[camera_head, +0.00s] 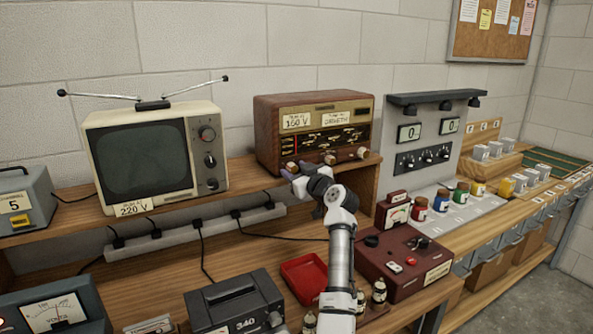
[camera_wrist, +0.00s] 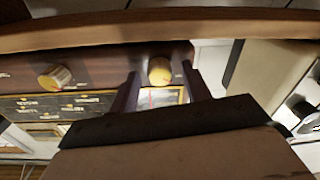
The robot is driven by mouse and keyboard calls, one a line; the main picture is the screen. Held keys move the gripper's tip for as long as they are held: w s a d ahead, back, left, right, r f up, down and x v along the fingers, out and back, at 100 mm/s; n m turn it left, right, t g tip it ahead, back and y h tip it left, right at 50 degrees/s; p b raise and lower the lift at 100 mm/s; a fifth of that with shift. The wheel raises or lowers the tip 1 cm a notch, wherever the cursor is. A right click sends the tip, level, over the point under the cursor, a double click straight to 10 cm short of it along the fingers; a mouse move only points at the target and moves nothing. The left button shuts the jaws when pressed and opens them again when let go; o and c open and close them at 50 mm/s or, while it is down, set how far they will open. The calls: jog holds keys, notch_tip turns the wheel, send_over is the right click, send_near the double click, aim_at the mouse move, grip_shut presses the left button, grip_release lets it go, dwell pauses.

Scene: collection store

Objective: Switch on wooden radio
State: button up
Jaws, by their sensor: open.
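The wooden radio (camera_head: 265,135) stands on the raised shelf, upright against the wall, with a dark dial panel and light knobs along its lower front. My gripper (camera_head: 289,176) is open at the radio's lower left front. In the wrist view, which looks upside down, its two dark fingers lie to either side of the left knob (camera_wrist: 160,72), seemingly without touching it. Whether the fingertips reach past the knob's face is hard to tell. Another knob (camera_wrist: 55,77) shows beside them. My wrist partly hides the radio's lower front in the head view.
A cream television (camera_head: 150,155) with antennas stands left of the radio. The shelf edge (camera_wrist: 150,30) runs close by the fingers. A power strip (camera_head: 195,233) with cables runs beneath the shelf.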

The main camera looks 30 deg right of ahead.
jog(key=shift+c, duration=0.3)
jog(key=c, duration=0.9)
jog(key=shift+c, duration=0.2)
jog(key=shift+m, duration=0.4)
jog(key=m+b, duration=0.1)
jog(key=m, duration=0.1)
jog(key=shift+m, duration=0.4)
jog(key=m, duration=0.3)
jog(key=shift+m+b, duration=0.3)
jog(key=m, duration=0.4)
jog(key=shift+m+p, duration=0.3)
jog(key=shift+p, duration=0.05)
jog(key=shift+m+p, duration=0.45)
jog(key=shift+m, duration=1.25)
